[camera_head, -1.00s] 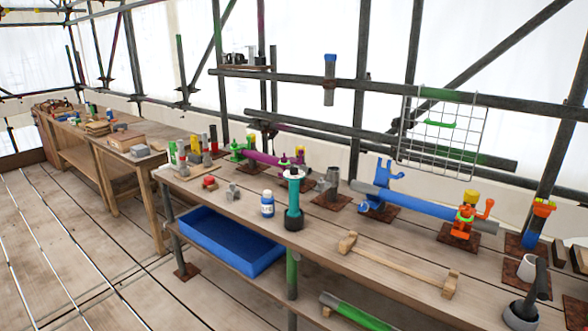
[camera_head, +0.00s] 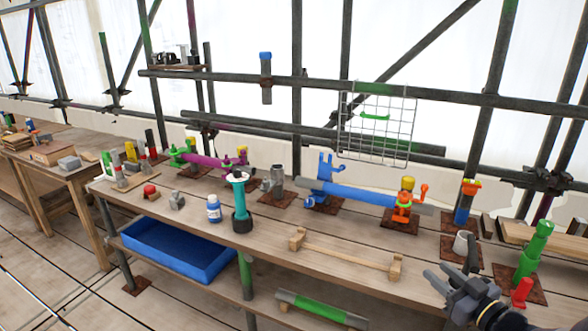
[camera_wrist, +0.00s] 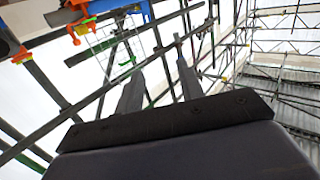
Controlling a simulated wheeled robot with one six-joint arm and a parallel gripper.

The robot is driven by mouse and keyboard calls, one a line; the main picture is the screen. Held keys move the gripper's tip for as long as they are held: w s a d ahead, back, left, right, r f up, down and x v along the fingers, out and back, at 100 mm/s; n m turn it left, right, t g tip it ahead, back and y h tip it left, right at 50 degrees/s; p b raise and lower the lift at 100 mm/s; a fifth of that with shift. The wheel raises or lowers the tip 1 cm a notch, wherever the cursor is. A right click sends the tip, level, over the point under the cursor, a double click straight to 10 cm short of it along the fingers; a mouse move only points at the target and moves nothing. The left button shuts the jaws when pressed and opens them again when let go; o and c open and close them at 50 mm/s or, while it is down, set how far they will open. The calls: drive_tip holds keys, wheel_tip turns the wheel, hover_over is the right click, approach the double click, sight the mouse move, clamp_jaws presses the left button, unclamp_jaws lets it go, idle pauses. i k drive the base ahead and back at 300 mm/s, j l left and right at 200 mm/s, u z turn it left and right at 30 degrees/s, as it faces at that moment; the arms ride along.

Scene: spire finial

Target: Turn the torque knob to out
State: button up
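No part in view can be surely told as the torque knob. A teal upright tool (camera_head: 240,205) with a white collar and black base stands at the bench's front edge. A blue tube (camera_head: 355,194) lies in clamps, with an orange clamp (camera_head: 402,208) and yellow top at its right end. My gripper (camera_head: 438,277) is at the lower right in the head view, over the bench's right part and apart from these things. In the wrist view its two grey fingers (camera_wrist: 160,85) stand apart with nothing held between them.
The bench (camera_head: 300,221) also bears a white-and-blue bottle (camera_head: 214,209), a wooden rack (camera_head: 345,250) and a green post (camera_head: 533,250) near my gripper. A blue tray (camera_head: 180,250) is on the shelf below. Scaffold poles and a wire grid (camera_head: 377,123) stand behind.

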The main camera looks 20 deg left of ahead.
sight(237, 172)
drive_tip(key=i+j, duration=0.1)
drive_tip(key=j, duration=0.4)
drive_tip(key=i+j, duration=0.1)
drive_tip(key=j, duration=0.35)
drive_tip(key=i+j, duration=0.1)
drive_tip(key=j, duration=0.4)
drive_tip(key=i+j, duration=0.1)
drive_tip(key=j, duration=0.4)
drive_tip(key=i+j, duration=0.1)
drive_tip(key=j, duration=0.35)
drive_tip(key=i+j, duration=0.1)
drive_tip(key=j, duration=0.4)
drive_tip(key=u, duration=0.05)
